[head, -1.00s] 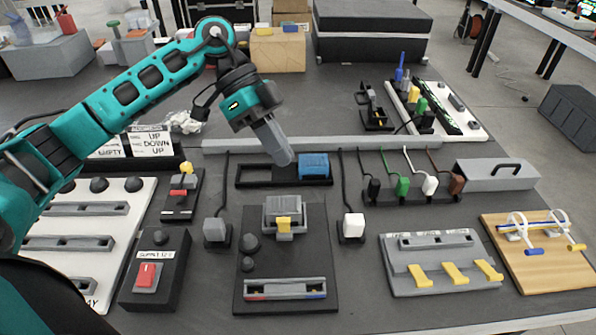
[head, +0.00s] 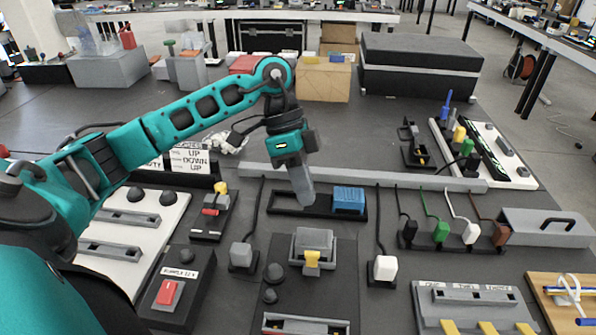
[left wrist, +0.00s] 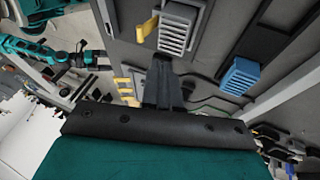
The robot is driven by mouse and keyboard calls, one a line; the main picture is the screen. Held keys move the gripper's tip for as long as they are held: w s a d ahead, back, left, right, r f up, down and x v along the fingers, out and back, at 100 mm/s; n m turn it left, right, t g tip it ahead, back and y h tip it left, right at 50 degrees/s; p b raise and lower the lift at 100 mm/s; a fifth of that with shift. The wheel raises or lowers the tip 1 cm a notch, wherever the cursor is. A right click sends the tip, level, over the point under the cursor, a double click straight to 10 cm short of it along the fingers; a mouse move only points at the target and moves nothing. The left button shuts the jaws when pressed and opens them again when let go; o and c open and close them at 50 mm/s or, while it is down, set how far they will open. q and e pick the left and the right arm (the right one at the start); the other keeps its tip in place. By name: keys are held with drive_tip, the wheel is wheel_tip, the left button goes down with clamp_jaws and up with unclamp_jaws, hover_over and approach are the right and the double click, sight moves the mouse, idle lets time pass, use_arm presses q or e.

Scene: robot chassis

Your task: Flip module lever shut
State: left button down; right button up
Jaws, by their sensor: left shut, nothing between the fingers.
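The grey module (head: 314,241) sits on a dark board in the middle of the bench, with a yellow lever (head: 312,259) at its near side. In the left wrist view the ribbed module (left wrist: 178,28) is at the top, and its yellow lever (left wrist: 147,27) sticks out beside it. My left gripper (head: 306,200) is shut and empty, pointing down over the black tray behind the module, apart from the lever. Its dark fingers (left wrist: 160,68) show together in the left wrist view. A teal arm with a dark end (left wrist: 88,58) shows at that view's left; its jaws are unclear.
The black tray (head: 283,211) holds a blue block (head: 348,200) right of my left gripper. A grey plug (head: 241,255) and a white plug (head: 383,268) flank the module's board. A grey rail (head: 400,178) runs behind the tray. Coloured plugs stand to the right.

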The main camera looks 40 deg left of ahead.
sight(315, 254)
use_arm(q)
drive_tip(key=x, duration=0.4)
drive_tip(key=shift+s+d+f, duration=0.25)
drive_tip(key=shift+s+f, duration=0.1)
drive_tip(key=shift+s, duration=0.1)
drive_tip(key=shift+s+d+f, duration=0.3)
drive_tip(key=shift+s, duration=0.15)
drive_tip(key=shift+s+d+f, duration=0.35)
drive_tip(key=shift+s, duration=0.15)
use_arm(e)
drive_tip(key=shift+w+a+r, duration=0.2)
drive_tip(key=shift+w+a, duration=0.05)
drive_tip(key=shift+a, duration=0.05)
use_arm(q)
drive_tip(key=shift+a, duration=0.1)
use_arm(e)
drive_tip(key=shift+d+f, duration=0.1)
drive_tip(key=shift+d, duration=0.05)
